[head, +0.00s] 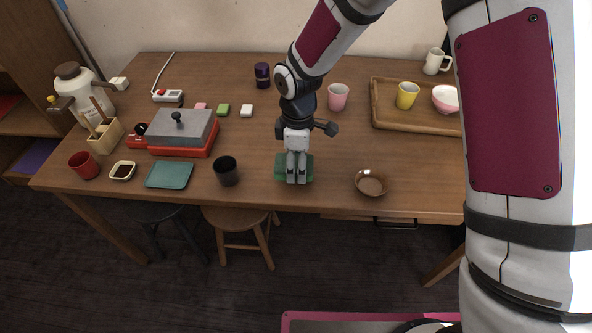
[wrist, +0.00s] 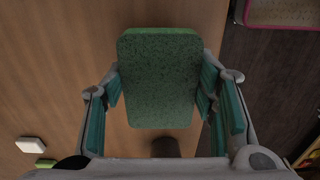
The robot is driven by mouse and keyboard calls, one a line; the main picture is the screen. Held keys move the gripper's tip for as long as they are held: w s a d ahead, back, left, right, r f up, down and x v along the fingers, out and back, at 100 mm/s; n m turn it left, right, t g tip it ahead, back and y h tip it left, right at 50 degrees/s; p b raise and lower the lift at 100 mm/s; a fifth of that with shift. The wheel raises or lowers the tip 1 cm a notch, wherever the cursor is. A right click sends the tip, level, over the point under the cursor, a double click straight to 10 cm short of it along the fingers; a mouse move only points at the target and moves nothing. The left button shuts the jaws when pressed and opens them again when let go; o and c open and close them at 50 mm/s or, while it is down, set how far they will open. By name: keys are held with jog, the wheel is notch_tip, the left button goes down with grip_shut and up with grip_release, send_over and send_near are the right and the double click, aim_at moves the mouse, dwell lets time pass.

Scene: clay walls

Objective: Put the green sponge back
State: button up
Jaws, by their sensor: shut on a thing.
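The green sponge (head: 281,170) is in my gripper (head: 296,179) at the front middle of the table in the head view. My gripper points down, and its fingers cover the middle of the sponge. In the wrist view the sponge (wrist: 160,82) is a large rounded block with a speckled dark green face and a brighter green edge. A finger presses on each of its sides. I cannot tell whether the sponge touches the table or hangs just above it.
A black cup (head: 226,171) stands left of the sponge and a brown bowl (head: 371,183) right of it. A teal tray (head: 169,175) lies farther left. Small white (head: 247,111), green (head: 223,110) and pink (head: 201,106) blocks lie behind. A wooden tray (head: 425,122) holds cups at back right.

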aim_at(296, 171)
jog(key=shift+w+a+f, duration=0.1)
jog(key=shift+w+a, duration=0.1)
jog(key=shift+w, duration=0.05)
jog(key=shift+f, duration=1.7)
jog(key=shift+f, duration=0.1)
jog(key=o, duration=1.2)
jog(key=shift+b, duration=0.3)
jog(key=shift+o, duration=0.2)
notch_tip(296, 171, up, 12)
jog(key=shift+r+p, duration=0.15)
jog(key=shift+p, duration=0.6)
